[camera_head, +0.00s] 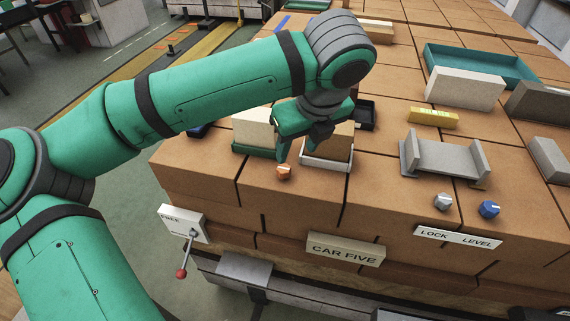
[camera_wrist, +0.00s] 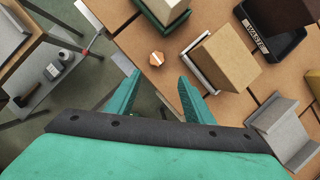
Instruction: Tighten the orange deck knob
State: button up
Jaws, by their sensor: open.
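The orange deck knob (camera_head: 284,172) sits on the brown brick deck (camera_head: 215,178) near its front edge, in front of two small trays. In the wrist view the orange knob (camera_wrist: 156,58) lies just beyond the fingertips, about midway between them, with a pale mark on its top. My gripper (camera_head: 308,152) is open and empty above the deck, close behind the knob in the head view. In the wrist view its two teal fingers (camera_wrist: 159,78) stand apart. They do not appear to touch the knob.
A cream block in a green tray (camera_head: 240,150) and a tan block in a white tray (camera_head: 325,165) stand close to the gripper. Right are a grey cradle (camera_head: 440,162), a grey knob (camera_head: 443,202) and a blue knob (camera_head: 489,209). A red-tipped lever (camera_head: 182,272) hangs at the front.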

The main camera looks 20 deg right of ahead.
aim_at(284, 168)
jog(key=x, duration=0.7)
jog(key=a+x, duration=0.1)
jog(key=x, duration=0.2)
jog(key=shift+w+f, duration=0.15)
jog(key=shift+w, duration=0.35)
jog(key=shift+c, duration=0.2)
jog(key=c, duration=1)
